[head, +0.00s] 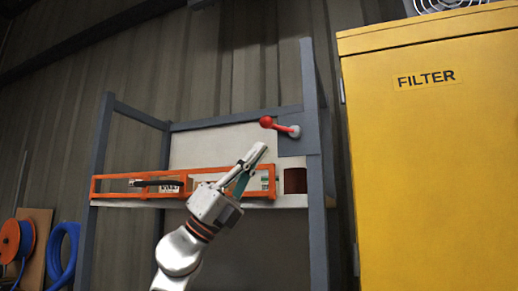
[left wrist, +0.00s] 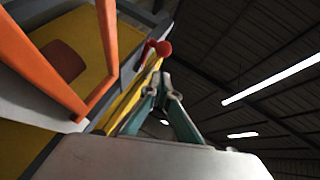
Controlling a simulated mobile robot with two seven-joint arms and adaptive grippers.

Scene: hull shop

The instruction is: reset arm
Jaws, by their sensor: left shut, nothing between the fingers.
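My left gripper (head: 258,152) is raised in front of the shelf frame, pointing up and to the right, with its fingers shut and empty. In the left wrist view its fingers (left wrist: 162,88) come together near the middle. A lever with a red ball knob (head: 267,122) sits on a grey plate just above the fingertips in the head view, with a visible gap between them. The red knob also shows beyond the fingers in the left wrist view (left wrist: 163,48). My right gripper is in neither view.
An orange frame (head: 120,195) runs across the grey rack (head: 318,210), partly behind my left gripper. A yellow filter cabinet (head: 430,170) stands close on the right. A blue hose (head: 64,255) and an orange reel (head: 10,240) are at lower left.

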